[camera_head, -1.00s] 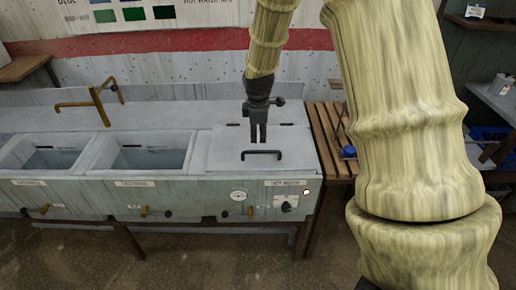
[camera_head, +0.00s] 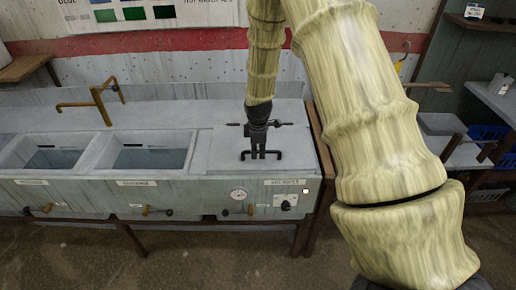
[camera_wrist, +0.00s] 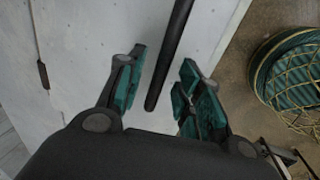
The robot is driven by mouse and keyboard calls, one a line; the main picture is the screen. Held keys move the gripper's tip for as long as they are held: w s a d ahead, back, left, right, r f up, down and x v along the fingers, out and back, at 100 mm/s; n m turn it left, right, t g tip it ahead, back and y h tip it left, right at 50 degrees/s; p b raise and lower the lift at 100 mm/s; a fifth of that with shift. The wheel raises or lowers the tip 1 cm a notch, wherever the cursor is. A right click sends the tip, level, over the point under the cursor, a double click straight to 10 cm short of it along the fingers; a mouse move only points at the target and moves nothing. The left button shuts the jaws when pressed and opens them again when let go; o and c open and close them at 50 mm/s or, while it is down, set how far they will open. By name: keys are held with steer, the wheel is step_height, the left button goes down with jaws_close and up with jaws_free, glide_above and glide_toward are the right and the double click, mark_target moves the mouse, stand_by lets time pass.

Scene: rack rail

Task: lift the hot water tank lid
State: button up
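The hot water tank lid (camera_head: 222,151) is a pale grey panel at the right end of the long sink unit, and it lies shut. Its dark bar handle (camera_head: 276,155) sits near the front edge. My gripper (camera_head: 259,155) points down at the handle and overlaps it in the head view. In the wrist view, the handle (camera_wrist: 169,52) runs between the two spread teal-padded fingers of my gripper (camera_wrist: 160,93), with gaps on both sides. The lid (camera_wrist: 85,45) also shows there as a white surface. Whether the fingertips reach below the bar is unclear.
Two open basins (camera_head: 150,159) lie left of the lid, with a brass tap (camera_head: 97,104) behind them. A dial (camera_head: 238,195) and a knob (camera_head: 285,205) are on the front panel. A netted green round object (camera_wrist: 290,75) is on the floor.

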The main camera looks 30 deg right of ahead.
jaws_close()
stand_by(0.3)
steer(key=shift+w+r+p, duration=0.1)
steer(key=shift+r+p, duration=0.25)
steer(key=shift+p, duration=0.05)
steer(key=w+d+r+g+y+p, duration=0.2)
steer(key=w+d+r+p, duration=0.4)
steer(key=w+r, duration=0.3)
steer(key=shift+r+g, duration=0.8)
steer(key=shift+r, duration=1.4)
steer(key=shift+w, duration=0.1)
